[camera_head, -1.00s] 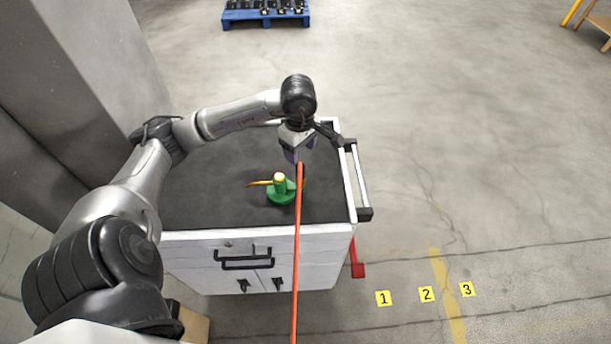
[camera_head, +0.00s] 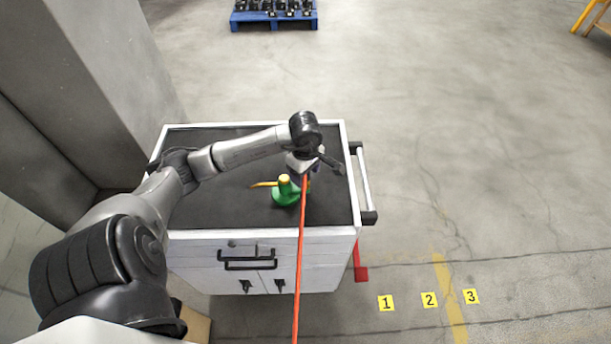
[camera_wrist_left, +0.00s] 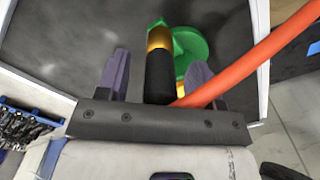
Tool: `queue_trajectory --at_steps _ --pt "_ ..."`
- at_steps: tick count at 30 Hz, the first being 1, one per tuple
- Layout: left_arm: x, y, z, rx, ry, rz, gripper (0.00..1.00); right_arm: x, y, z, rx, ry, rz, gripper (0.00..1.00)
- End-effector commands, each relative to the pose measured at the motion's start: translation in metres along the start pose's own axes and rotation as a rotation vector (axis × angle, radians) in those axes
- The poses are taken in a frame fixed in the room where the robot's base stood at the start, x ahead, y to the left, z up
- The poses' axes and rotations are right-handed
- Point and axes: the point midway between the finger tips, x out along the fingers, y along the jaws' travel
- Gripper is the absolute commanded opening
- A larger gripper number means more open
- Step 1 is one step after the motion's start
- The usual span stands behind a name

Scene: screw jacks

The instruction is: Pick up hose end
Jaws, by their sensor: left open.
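The orange hose (camera_head: 300,250) runs up from the bottom of the head view to my left gripper. In the left wrist view the hose (camera_wrist_left: 250,65) comes in from the upper right and passes in front of the right finger. A black cylinder with a gold tip (camera_wrist_left: 159,75), which looks like the hose end, lies between the open purple fingers of my left gripper (camera_wrist_left: 160,66). Contact cannot be told. A green jack (camera_head: 286,192) with a yellow top stands on the cart just below the gripper; it also shows behind the gold tip (camera_wrist_left: 198,47). My right gripper is not in view.
The white cart (camera_head: 205,240) has a dark top (camera_head: 220,205), mostly clear left of the jack. A grey pillar (camera_head: 95,80) stands at the left. A blue pallet (camera_head: 272,21) lies at the back. Yellow number markers (camera_head: 429,299) lie on the open floor at the right.

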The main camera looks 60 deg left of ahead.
Motion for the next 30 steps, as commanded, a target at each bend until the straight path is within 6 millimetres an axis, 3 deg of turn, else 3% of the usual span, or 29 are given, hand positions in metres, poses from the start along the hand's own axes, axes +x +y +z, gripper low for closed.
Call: queue_trajectory --at_steps 6,24,30 --pt "0.0005 -0.0001 0.0 0.0 0.0 0.0 0.61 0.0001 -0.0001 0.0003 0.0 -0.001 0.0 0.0" --pt "0.0002 -0.0001 0.0001 0.0 0.0 0.0 0.04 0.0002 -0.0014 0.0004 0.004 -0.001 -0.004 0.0" --pt "-0.0003 0.0 0.0001 0.0 0.0 0.0 0.04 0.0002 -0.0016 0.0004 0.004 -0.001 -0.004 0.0"
